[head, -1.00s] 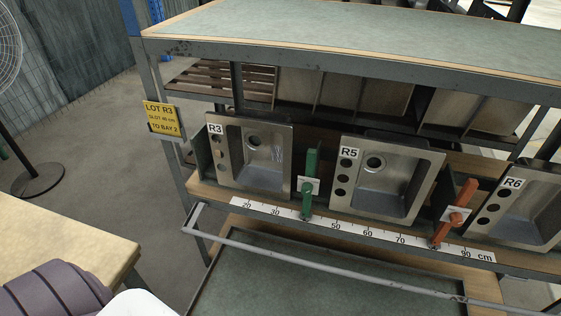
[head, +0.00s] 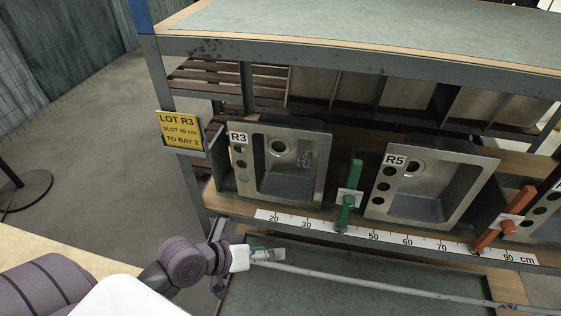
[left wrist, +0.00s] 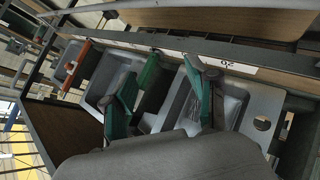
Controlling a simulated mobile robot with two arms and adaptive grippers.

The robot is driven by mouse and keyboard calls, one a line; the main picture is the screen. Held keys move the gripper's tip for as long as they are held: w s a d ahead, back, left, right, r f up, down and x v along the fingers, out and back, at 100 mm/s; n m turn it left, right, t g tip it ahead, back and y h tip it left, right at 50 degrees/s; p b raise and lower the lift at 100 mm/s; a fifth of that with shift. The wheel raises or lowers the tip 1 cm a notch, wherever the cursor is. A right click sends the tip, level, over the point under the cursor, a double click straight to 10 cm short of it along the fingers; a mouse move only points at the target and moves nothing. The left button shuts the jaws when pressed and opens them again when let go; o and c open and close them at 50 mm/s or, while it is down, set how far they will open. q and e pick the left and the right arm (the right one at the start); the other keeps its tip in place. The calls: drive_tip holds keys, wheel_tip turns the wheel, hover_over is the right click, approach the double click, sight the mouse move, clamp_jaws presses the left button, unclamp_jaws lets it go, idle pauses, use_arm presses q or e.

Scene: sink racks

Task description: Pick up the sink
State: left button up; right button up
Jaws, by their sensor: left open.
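Steel sink R3 (head: 243,152) stands tilted in the left slot of the rack shelf, with a round drain and a column of holes at its left. Sink R5 (head: 381,209) stands in the slot to its right; the R6 sink (head: 545,228) is cut off by the right edge. My left gripper (head: 280,254) is low in front of the rack, below R3 and apart from it. In the left wrist view its two teal fingers (left wrist: 162,92) are spread with nothing held; a sink (left wrist: 236,104), apparently R3, shows beyond them. My right gripper is not in view.
A green lever divider (head: 346,205) stands between R3 and R5, an orange one (head: 505,220) right of R5. A centimetre ruler (head: 390,238) runs along the shelf front. A grey rail (head: 380,287) crosses below. A yellow sign (head: 180,131) reads LOT R3, slot 40 cm, to bay 2.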

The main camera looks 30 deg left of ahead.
use_arm(q)
drive_tip(key=w+a+r+n+t+h, duration=0.1)
drive_tip(key=w+a+r+n+t, duration=0.4)
drive_tip(key=r, duration=0.3)
drive_tip(key=n+t+y+p, duration=0.1)
drive_tip(key=n+t+p, duration=0.2)
drive_tip(key=n, duration=0.3)
approach(276, 130)
drive_tip(key=p+x, duration=0.1)
drive_tip(key=x, duration=0.4)
drive_tip(key=shift+w+d+f, duration=0.15)
drive_tip(key=shift+w+f, duration=0.05)
drive_tip(key=shift+w, duration=0.15)
drive_tip(key=shift+p+x, duration=0.7)
drive_tip(key=shift+x, duration=2.25)
drive_tip(key=shift+s, duration=0.1)
clamp_jaws()
drive_tip(key=shift+r+t, duration=0.25)
drive_tip(key=shift+t, duration=0.05)
